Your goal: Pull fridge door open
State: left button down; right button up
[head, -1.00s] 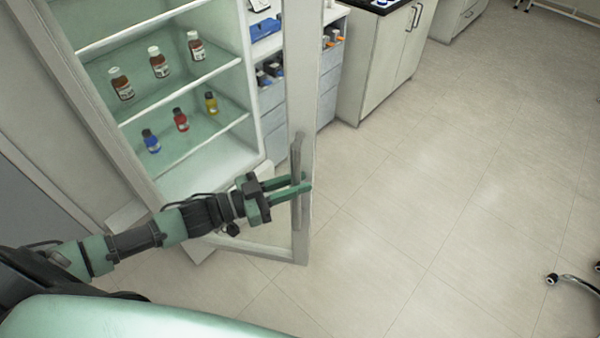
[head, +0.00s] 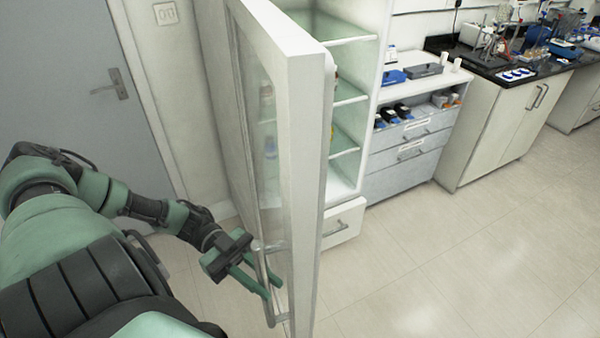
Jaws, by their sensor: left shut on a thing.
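The fridge door (head: 301,150) is a white-framed glass door that stands swung open, its edge facing me. The fridge (head: 345,170) behind it shows part of its glass shelves; the bottles are mostly hidden by the door or seen dimly through its glass. The metal door handle (head: 264,285) is on the door's left face, low down. My left gripper (head: 262,287) has its green fingers shut around the handle. My right gripper is not in view.
A grey drawer cabinet (head: 405,140) stands right of the fridge, then a white cupboard (head: 508,125) with a black worktop full of lab gear. A grey room door (head: 70,100) is at the left. The floor (head: 430,270) at the right is clear.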

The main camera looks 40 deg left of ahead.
pick_arm(q)
jog(key=shift+s+a+m+g, duration=0.3)
jog(key=shift+s+a+g, duration=0.2)
jog(key=shift+s+a, duration=0.6)
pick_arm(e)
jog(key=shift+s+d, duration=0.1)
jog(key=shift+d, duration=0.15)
pick_arm(q)
jog(key=shift+d, duration=0.15)
jog(key=c, duration=1.3)
grip_release()
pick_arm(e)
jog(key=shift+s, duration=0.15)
pick_arm(q)
jog(key=a+b, duration=0.3)
jog(key=a, duration=0.5)
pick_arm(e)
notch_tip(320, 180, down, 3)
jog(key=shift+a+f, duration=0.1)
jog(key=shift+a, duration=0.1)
